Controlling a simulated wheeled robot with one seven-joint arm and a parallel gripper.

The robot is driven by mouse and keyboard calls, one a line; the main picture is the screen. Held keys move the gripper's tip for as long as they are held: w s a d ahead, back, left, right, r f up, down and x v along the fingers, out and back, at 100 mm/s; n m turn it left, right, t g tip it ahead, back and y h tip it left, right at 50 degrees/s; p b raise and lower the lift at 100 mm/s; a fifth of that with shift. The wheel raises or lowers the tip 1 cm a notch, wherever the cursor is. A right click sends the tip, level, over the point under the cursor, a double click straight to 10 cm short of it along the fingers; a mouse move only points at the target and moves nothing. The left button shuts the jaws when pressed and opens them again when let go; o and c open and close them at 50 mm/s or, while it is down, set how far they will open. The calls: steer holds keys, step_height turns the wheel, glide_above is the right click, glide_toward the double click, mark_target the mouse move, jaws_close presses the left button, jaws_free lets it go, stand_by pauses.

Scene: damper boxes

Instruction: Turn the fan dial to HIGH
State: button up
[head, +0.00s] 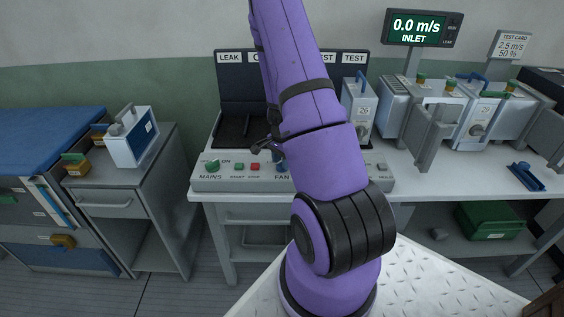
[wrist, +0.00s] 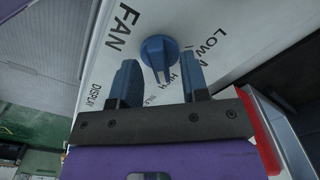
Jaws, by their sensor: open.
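The blue fan dial (wrist: 158,50) sits on the white panel (wrist: 205,20) in the wrist view, beside the word FAN. Its raised grip runs down the picture, with LOW to its right and HIGH at its lower right. I cannot tell exactly which mark it points to. My gripper (wrist: 160,70) is open, with one blue finger on each side of the dial's lower part. I see no clear contact. In the head view my purple arm covers most of the dial and gripper; the FAN label shows on the control panel (head: 230,182).
A green MAINS knob (head: 212,166) and small red and green buttons sit left on the panel. A numbered box (head: 358,108) stands behind its right end. More metal units (head: 478,125) stand on the right bench. The display (head: 420,27) reads 0.0 m/s INLET.

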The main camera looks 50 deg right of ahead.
mark_target(281, 163)
step_height(281, 163, up, 10)
stand_by(0.4)
stand_by(0.5)
steer(key=a+r+n+t+y, duration=0.1)
steer(key=a+r+n+t, duration=0.2)
steer(key=a+r+n, duration=1.1)
steer(key=s+a+r+n+t+h, duration=0.1)
steer(key=s+a+r+n, duration=0.4)
steer(key=s+a+r, duration=1)
step_height(281, 163, up, 2)
steer(key=shift+a+r+n+t, duration=0.2)
steer(key=shift+a+n+t, duration=0.1)
steer(key=shift+a+t, duration=0.45)
